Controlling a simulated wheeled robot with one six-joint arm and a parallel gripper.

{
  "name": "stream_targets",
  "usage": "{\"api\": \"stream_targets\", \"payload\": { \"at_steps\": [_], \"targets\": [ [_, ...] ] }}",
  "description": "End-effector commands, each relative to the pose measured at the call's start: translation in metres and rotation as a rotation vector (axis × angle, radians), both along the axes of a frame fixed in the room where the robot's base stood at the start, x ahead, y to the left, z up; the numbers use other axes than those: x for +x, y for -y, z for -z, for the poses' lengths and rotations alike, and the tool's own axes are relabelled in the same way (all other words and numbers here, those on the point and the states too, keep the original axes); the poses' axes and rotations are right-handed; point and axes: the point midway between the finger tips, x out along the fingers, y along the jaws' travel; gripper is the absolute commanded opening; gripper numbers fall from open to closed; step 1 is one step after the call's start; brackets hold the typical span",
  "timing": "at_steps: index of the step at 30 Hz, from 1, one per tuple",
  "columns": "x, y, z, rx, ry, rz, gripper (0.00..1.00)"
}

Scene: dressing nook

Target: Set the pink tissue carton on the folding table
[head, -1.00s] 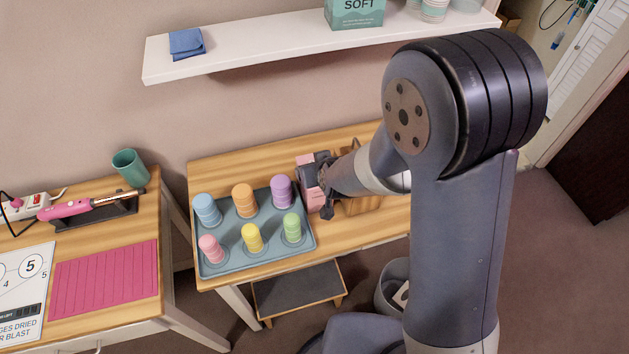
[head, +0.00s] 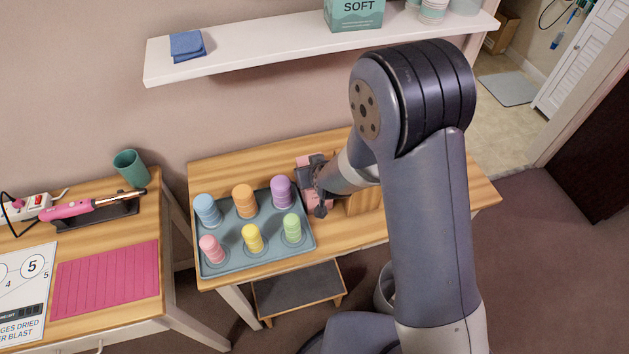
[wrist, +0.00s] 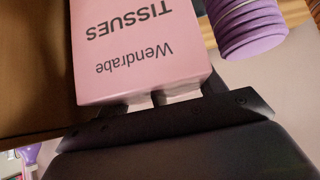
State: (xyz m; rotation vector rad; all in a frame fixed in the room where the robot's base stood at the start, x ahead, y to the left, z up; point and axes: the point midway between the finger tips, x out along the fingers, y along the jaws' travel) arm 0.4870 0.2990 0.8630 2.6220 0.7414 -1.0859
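The pink tissue carton (head: 316,199) is in the middle of the head view, on or just above the wooden table (head: 215,172), right of the tray. My gripper (head: 315,180) is at the carton and covers much of it. In the wrist view the carton (wrist: 140,45) fills the upper middle, its lettering upside down, close against my gripper (wrist: 165,103). The finger ends are hidden behind the carton, so I cannot tell whether they press on it. Whether its base touches the tabletop is hidden too.
A blue-grey tray (head: 215,268) with several coloured cup stacks lies left of the carton; the purple stack (head: 281,191) is closest. A wooden box (head: 363,203) stands close on the right. A white shelf (head: 260,58) hangs above. Bare tabletop (head: 455,195) shows at far right.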

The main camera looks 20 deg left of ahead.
Motion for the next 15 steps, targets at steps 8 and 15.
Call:
{"api": "stream_targets", "payload": {
  "at_steps": [8,15],
  "targets": [
    [-0.0001,-0.0001,-0.0003,0.000,0.000,0.000,0.40],
    [0.0001,-0.0002,-0.0023,0.001,0.001,0.000,0.36]
  ]
}}
